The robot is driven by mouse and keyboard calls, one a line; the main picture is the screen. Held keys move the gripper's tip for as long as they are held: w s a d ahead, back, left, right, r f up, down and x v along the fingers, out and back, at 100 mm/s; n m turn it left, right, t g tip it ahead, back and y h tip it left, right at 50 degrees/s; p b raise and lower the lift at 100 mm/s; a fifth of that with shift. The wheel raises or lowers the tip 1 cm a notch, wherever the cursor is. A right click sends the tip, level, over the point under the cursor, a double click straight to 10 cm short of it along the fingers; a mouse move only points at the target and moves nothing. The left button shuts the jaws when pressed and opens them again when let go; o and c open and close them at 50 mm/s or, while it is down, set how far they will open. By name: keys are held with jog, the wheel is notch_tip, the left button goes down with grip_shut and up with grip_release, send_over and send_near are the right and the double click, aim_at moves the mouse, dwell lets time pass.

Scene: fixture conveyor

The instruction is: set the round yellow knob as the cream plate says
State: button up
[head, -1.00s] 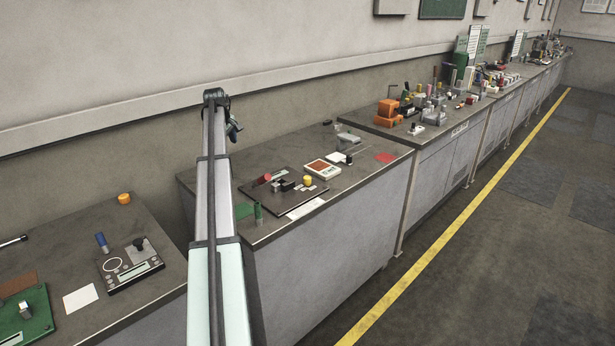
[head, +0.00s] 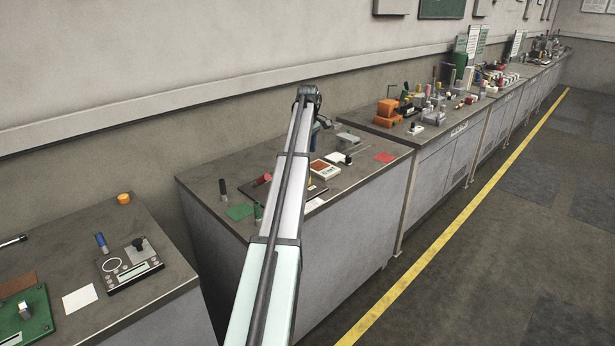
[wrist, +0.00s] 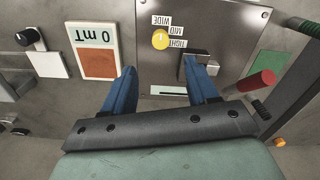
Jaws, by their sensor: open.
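The round yellow knob (wrist: 160,39) stands on a grey-brown panel (wrist: 225,24) in the wrist view. A cream plate or box (wrist: 84,27) reads "0 mT" upside down above an orange-brown field, left of the panel; I cannot tell whether this is the task's plate. My gripper (wrist: 167,72) is open, its blue fingers apart with nothing held; the knob appears beyond the fingertips, not between them. In the head view my arm hides the knob.
A grey block with a black part (wrist: 197,68) is by the right finger. A red cylinder (wrist: 255,88) and green patch (wrist: 275,68) lie farther right. A black knob (wrist: 27,37) stands left. In the head view, another bench (head: 72,254) is at lower left.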

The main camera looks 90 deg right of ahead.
notch_tip(320, 180, down, 12)
jog(key=shift+r, duration=0.15)
dwell(0.3)
jog(key=c, duration=1.1)
